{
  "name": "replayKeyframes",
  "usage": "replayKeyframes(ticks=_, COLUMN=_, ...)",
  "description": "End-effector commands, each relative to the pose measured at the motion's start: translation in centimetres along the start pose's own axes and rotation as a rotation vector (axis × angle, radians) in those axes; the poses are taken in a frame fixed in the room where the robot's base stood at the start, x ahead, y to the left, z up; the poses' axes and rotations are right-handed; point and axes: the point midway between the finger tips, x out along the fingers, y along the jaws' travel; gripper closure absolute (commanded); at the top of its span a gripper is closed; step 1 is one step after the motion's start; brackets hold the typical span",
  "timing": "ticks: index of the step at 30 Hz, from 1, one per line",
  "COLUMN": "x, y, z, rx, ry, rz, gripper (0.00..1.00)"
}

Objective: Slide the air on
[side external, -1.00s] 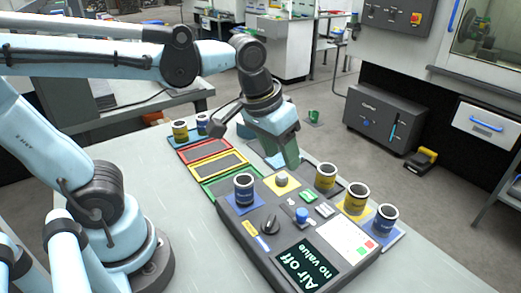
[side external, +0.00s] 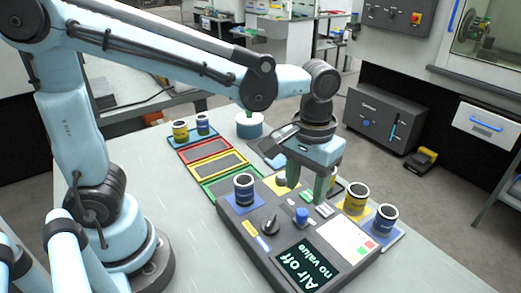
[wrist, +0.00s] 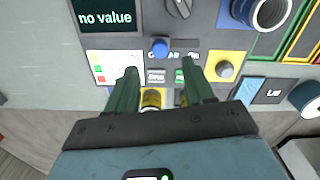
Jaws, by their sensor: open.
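The control panel (side external: 245,228) lies on the table. Its screen (side external: 305,268) reads "Air off, no value"; in the wrist view the screen (wrist: 107,16) shows "no value". A blue knob (side external: 302,215) stands on the panel and also shows in the wrist view (wrist: 160,47); I cannot tell whether it is the air slider. My gripper (side external: 307,190) points down over the panel's far part, open, with nothing held. In the wrist view the fingers (wrist: 160,68) are apart, with the blue knob just beyond their tips and a grey and a green button (wrist: 180,76) between them.
A black dial (side external: 269,224) and a blue can (side external: 244,188) are on the panel's left. Coloured trays (side external: 210,165) lie behind left.

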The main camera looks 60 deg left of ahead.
Motion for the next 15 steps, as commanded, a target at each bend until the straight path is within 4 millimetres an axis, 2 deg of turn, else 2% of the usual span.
replayKeyframes(ticks=6, x=3.2, y=0.0, z=0.0, rx=0.0, ry=0.001, rz=0.0, gripper=0.47)
replayKeyframes(ticks=15, x=5.7, y=0.0, z=0.0, rx=0.0, ry=0.001, rz=0.0, gripper=0.47)
